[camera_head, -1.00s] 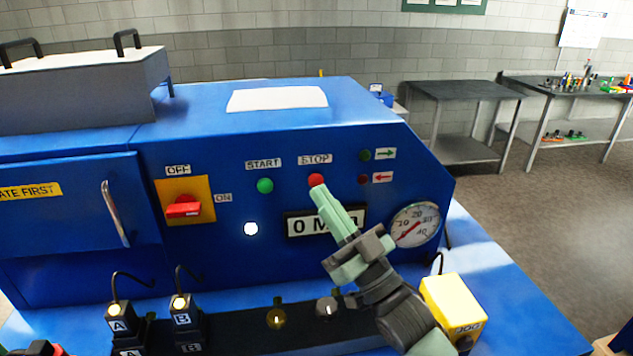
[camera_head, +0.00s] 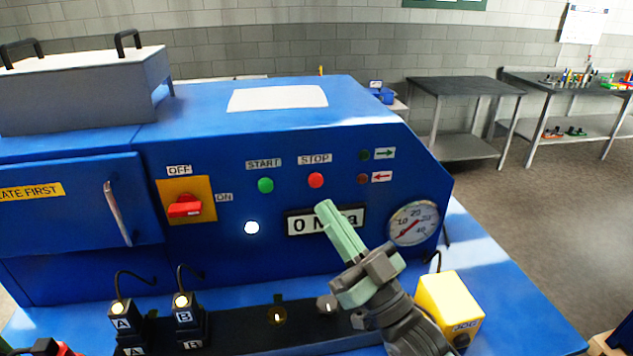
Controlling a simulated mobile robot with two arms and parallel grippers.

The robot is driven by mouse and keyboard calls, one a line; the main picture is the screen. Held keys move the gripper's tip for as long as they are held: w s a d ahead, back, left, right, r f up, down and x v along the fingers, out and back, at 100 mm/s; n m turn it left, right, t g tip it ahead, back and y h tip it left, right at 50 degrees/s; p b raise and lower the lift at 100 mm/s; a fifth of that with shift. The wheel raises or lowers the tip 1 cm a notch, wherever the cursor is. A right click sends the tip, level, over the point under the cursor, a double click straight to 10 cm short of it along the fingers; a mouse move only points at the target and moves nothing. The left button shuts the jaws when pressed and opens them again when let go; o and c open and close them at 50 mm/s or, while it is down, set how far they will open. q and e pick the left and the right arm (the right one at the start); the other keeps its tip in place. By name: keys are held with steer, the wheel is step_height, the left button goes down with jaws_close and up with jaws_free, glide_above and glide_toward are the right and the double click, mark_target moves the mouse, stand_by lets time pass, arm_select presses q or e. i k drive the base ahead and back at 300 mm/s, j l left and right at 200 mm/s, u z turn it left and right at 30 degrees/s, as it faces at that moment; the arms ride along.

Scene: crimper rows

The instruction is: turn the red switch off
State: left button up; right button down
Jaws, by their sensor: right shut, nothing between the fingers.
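The red switch (camera_head: 185,206) is a rotary knob on a yellow plate (camera_head: 204,186) at the left of the blue machine's front panel. Its handle lies roughly level, with the ON label (camera_head: 224,197) to its right and the OFF label (camera_head: 179,170) above it. My right gripper (camera_head: 325,207) is shut and empty. It is to the right of the switch, in front of the display (camera_head: 300,222), with its fingertips just below the red STOP button (camera_head: 316,180). It hides part of the display. My left gripper is not in view.
A green START button (camera_head: 265,185) and a white light (camera_head: 251,228) lie between the switch and my right gripper. A gauge (camera_head: 413,223) is at the right of the panel. A yellow JOG box (camera_head: 450,305) and black blocks A (camera_head: 122,318) and B (camera_head: 184,316) stand in front.

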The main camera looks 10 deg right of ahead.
mark_target(187, 204)
steer(key=k+l, duration=1.15)
steer(key=k, duration=0.15)
